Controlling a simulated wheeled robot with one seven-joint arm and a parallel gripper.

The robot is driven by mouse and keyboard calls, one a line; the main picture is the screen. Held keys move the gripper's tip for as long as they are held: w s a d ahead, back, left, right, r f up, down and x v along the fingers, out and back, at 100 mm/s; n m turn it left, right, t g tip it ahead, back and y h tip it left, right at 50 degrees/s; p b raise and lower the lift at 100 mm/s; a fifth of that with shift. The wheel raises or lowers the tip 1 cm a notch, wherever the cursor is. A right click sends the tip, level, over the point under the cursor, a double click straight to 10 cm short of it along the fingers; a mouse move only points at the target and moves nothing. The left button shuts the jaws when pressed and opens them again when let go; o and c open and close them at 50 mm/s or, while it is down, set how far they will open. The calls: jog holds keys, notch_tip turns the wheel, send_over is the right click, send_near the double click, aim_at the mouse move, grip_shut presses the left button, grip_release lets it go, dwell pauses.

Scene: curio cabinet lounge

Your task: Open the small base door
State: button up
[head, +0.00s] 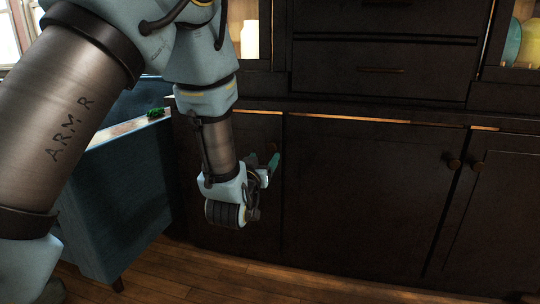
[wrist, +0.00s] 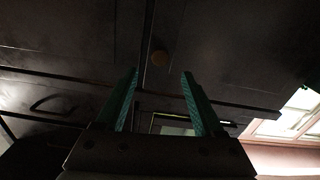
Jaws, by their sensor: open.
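The narrow dark base door (head: 265,222) is at the cabinet's left end in the head view, behind my gripper, and looks shut. My gripper (head: 266,168) is in front of this door's upper right part. In the wrist view, my gripper (wrist: 159,74) has its two green fingers spread with nothing between them. A round brownish knob (wrist: 160,58) shows just past the fingertips, about midway between them, on a dark panel. I cannot tell how much gap is left to the knob. In the head view, my gripper hides part of the door.
To the right are a wide base door (head: 360,200) with a knob (head: 454,163) and another base door (head: 495,220). Drawers (head: 380,70) are above. A blue piece of furniture (head: 125,200) stands close on the left, with a small green object (head: 155,113) on top. The wooden floor (head: 240,280) in front is clear.

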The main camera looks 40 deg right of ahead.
aim_at(271, 148)
jog(key=b+x, duration=0.1)
jog(key=x, duration=0.6)
jog(key=shift+w+d+b, duration=0.15)
jog(key=shift+d+b, duration=0.1)
jog(key=shift+b, duration=0.1)
grip_shut()
dwell(1.0)
